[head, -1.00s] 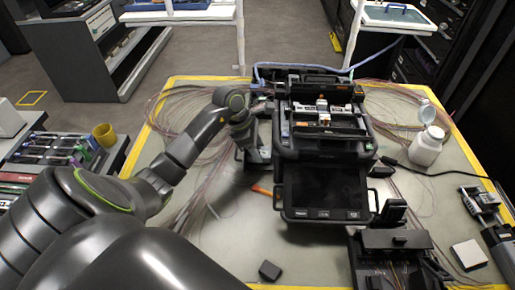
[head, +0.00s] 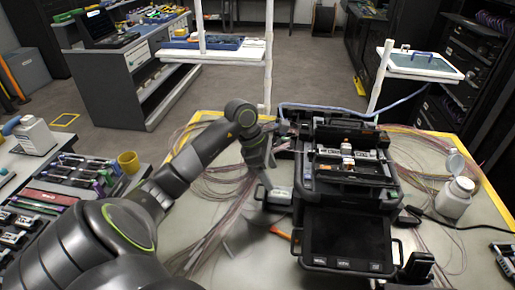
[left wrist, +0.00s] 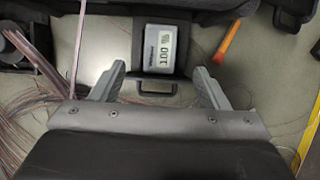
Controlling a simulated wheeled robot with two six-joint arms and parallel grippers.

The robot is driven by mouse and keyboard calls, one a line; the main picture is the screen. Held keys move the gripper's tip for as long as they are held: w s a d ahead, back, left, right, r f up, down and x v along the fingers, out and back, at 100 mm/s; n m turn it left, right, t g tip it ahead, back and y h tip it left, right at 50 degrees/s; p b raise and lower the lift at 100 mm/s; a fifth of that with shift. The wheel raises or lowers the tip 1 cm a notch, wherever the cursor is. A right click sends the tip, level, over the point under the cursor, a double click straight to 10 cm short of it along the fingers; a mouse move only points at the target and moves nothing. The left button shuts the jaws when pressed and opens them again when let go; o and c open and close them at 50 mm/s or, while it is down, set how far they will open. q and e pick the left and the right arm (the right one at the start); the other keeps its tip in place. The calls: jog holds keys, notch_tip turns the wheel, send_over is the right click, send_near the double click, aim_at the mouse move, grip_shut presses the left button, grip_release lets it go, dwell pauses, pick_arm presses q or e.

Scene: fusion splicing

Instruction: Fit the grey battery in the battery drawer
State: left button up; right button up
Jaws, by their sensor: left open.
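The grey battery (left wrist: 158,47), a light block with a label reading "OUT", sits in the dark battery drawer (left wrist: 181,71) in the left wrist view. The drawer sticks out from the left side of the splicer (head: 345,205), its handle (left wrist: 157,88) facing my gripper. In the head view the battery (head: 282,195) shows as a pale patch beside the splicer. My left gripper (left wrist: 157,82) is open, its fingers on either side of the handle and short of the battery; nothing is between them but the handle area. Whether the battery is fully seated cannot be told. My right gripper is not seen.
An orange-handled tool (left wrist: 231,38) lies right of the drawer on the mat. Loose fibres (head: 215,180) spread over the left of the table. A white bottle (head: 455,197) stands right of the splicer. A yellow cup (head: 128,162) stands on the left bench.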

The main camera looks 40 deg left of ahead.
pick_arm(q)
jog(key=b+v, duration=0.1)
jog(key=v, duration=0.9)
dwell(0.4)
